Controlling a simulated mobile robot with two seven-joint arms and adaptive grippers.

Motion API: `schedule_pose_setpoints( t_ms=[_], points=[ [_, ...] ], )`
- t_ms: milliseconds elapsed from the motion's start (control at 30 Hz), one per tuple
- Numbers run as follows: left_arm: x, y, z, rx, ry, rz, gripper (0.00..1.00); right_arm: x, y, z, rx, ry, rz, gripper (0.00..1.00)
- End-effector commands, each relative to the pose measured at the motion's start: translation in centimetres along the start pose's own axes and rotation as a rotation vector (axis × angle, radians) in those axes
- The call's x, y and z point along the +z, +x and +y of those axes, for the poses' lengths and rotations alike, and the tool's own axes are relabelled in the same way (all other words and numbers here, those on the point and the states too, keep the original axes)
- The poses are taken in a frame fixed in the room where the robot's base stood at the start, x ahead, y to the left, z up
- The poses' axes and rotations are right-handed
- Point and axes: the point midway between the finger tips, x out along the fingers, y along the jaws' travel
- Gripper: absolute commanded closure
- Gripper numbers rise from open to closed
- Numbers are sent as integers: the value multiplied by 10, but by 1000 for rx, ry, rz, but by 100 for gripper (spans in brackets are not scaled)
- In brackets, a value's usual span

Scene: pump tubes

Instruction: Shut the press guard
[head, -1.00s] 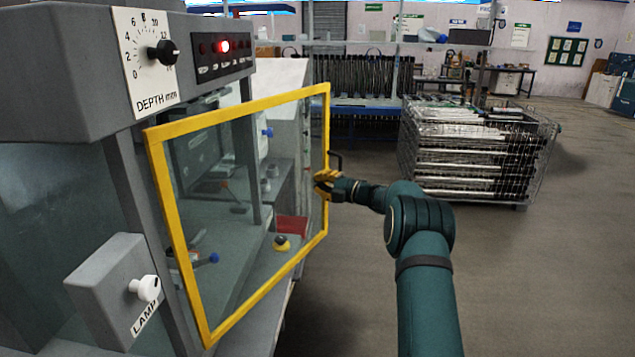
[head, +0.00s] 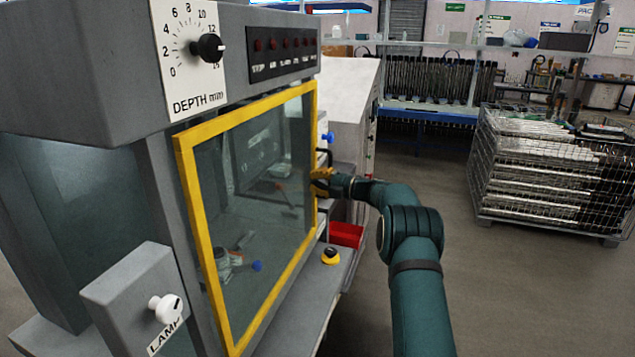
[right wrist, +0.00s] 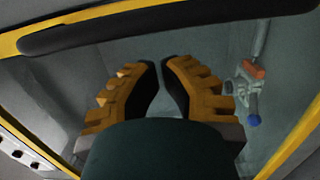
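The press guard (head: 187,180), a clear panel in a yellow frame, hangs on the front of the grey press (head: 70,70). It now lies close along the press opening; I cannot tell whether a small gap is left. Its black handle (head: 327,157) is on the right edge and crosses the top of the right wrist view (right wrist: 150,27). My right gripper (head: 320,182) is at the guard's right edge, just below the handle's top. In the right wrist view its fingertips (right wrist: 161,64) come together in front of the panel, with nothing seen between them. My left gripper is not in view.
A lamp box with a white knob (head: 167,308) juts out at the lower left. A red bin (head: 346,234) and a yellow-and-black button (head: 330,256) are by the bench edge. A wire crate of tubes (head: 545,165) stands at the right. The floor between is clear.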

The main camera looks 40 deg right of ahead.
Motion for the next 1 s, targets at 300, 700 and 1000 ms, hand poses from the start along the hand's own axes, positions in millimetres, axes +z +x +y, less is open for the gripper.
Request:
schedule_pose_setpoints(
  t_ms=[300,700,1000],
  points=[
    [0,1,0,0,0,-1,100,0,4,1,2,-1,-20,100],
    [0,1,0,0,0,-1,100,-2,7,4,8,-1,-19,100],
    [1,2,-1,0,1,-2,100,-4,9,4,10,-1,-19,100]
  ],
)
